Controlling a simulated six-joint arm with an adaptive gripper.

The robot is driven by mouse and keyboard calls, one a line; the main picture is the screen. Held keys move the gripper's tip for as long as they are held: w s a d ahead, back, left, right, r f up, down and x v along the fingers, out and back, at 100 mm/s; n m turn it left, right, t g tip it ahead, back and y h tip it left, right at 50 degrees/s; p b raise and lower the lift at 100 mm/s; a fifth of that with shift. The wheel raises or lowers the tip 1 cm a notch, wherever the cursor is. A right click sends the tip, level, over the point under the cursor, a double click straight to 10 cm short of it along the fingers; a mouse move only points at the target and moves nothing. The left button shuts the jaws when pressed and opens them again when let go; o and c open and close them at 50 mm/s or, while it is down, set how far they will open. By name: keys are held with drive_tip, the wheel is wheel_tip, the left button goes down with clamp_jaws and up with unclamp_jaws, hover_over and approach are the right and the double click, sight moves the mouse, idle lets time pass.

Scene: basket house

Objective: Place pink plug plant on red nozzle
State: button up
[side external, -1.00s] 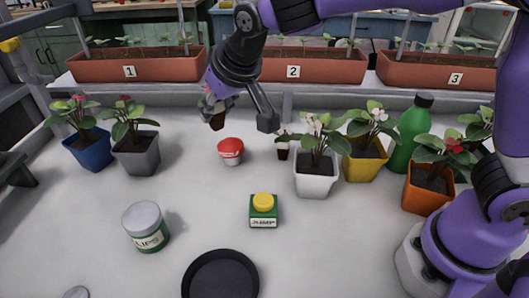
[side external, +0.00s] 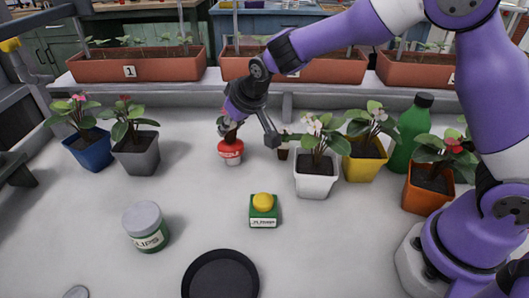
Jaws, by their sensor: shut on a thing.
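The pink plug plant (side external: 227,127) shows green leaves, a small pink flower and a dark brown plug. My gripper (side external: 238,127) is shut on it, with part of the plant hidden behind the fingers. The red nozzle (side external: 230,148) is a red cap on a small whitish base, upright on the grey table. The plug's lower end is right at the top of the red nozzle. I cannot tell whether they touch or a small gap is left.
A small white-flowered plug plant (side external: 284,148) and a white pot (side external: 316,183) stand to the right. A yellow-topped green box (side external: 263,212), a clips jar (side external: 146,228) and a black dish (side external: 221,277) stand nearer. Blue (side external: 90,152) and grey pots (side external: 137,157) stand left.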

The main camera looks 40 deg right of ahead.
drive_tip(key=shift+f, duration=0.2)
drive_tip(key=o, duration=0.9)
drive_tip(key=shift+o, duration=0.2)
drive_tip(key=shift+r, duration=0.1)
drive_tip(key=shift+r, duration=0.2)
drive_tip(key=v, duration=1.2)
drive_tip(key=s+d, duration=0.4)
drive_tip(key=s, duration=0.5)
drive_tip(key=s+d+f+g, duration=0.1)
drive_tip(key=s+d, duration=0.3)
drive_tip(key=s, duration=0.5)
